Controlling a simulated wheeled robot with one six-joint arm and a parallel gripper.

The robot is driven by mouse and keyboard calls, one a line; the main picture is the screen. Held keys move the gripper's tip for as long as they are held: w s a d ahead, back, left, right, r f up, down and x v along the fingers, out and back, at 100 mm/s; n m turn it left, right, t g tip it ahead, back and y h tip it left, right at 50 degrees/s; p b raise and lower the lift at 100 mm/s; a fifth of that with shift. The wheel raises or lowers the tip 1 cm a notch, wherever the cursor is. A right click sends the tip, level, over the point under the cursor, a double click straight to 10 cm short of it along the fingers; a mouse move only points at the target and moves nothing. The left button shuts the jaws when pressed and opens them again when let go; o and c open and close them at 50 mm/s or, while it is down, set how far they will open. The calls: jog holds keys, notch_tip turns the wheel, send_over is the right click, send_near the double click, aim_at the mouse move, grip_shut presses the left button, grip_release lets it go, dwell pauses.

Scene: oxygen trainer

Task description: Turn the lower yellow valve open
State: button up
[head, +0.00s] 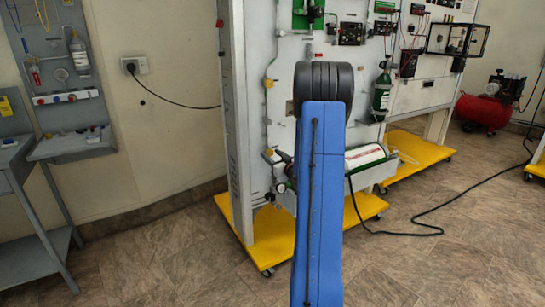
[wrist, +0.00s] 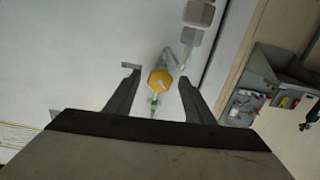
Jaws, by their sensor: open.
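In the wrist view a yellow valve knob (wrist: 160,82) sits on a thin pipe against a white panel. My gripper (wrist: 158,77) is open, with one finger on each side of the knob and a visible gap on both sides. Whether the fingertips reach the knob's depth I cannot tell. My blue arm hides my gripper there. Which fitting is between my fingers is unclear.
The white trainer panel (head: 250,75) stands on a yellow wheeled base (head: 262,245). A green cylinder (head: 381,92) hangs to the right of my arm. A grey stand (head: 75,145) is at left. A black cable (head: 415,231) lies on the floor at right. Floor at front left is clear.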

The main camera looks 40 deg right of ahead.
jog(key=c, duration=1.1)
jog(key=shift+o, duration=0.2)
jog(key=n, duration=0.4)
jog(key=shift+n, duration=0.3)
jog(key=o, duration=1.1)
jog(key=shift+c, duration=0.2)
